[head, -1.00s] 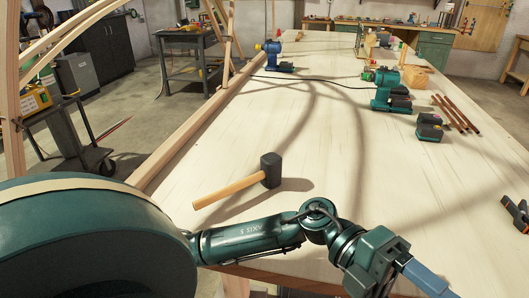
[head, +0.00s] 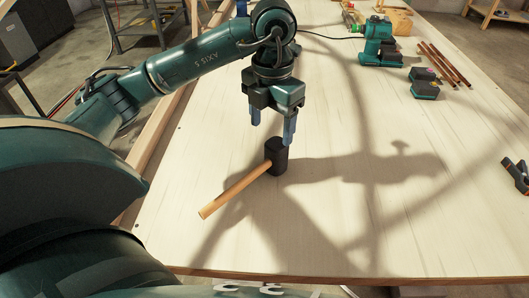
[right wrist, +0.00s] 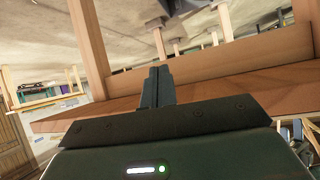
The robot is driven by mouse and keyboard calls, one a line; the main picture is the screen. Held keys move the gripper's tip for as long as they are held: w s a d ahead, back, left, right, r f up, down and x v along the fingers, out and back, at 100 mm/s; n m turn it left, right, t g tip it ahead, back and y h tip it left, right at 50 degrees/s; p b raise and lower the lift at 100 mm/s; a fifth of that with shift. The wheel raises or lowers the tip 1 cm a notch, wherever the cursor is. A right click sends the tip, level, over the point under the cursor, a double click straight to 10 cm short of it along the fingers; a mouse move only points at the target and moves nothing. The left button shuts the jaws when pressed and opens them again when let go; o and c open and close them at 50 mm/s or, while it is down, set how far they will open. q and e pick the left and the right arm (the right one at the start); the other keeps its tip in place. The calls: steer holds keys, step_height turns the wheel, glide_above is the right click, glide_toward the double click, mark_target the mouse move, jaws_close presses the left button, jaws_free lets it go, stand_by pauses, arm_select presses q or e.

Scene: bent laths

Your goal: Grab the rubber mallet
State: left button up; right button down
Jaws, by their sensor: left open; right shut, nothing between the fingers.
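The rubber mallet lies on the pale wooden bench, its black head (head: 277,157) upright at the right end and its light wooden handle (head: 234,189) pointing down-left toward the near edge. My left gripper (head: 271,128) points down with its two blue fingers apart, just above and slightly behind the mallet head. It is empty; I cannot tell the exact gap to the head. My right gripper (right wrist: 157,72) shows in the right wrist view with its dark fingers together and nothing between them, below or beside a wooden edge.
On the bench (head: 330,230) a green power tool (head: 380,45), dark battery packs (head: 424,84) and brown rods (head: 445,65) lie at the far right. A dark tool (head: 516,175) lies at the right edge. The bench around the mallet is clear. Wooden beams (right wrist: 215,68) stand close to the right wrist.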

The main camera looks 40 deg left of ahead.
arm_select(q)
glide_above(271, 172)
step_height(271, 172, down, 7)
steer(key=shift+r, duration=0.1)
steer(key=shift+w+a+f+p, duration=0.15)
steer(key=shift+f+p, duration=0.25)
steer(key=shift+f, duration=1)
steer(key=shift+w+a+f+p, duration=0.15)
steer(key=shift+f+p, duration=0.2)
steer(key=shift+f, duration=1.05)
steer(key=shift+d, duration=0.1)
steer(key=c, duration=1.3)
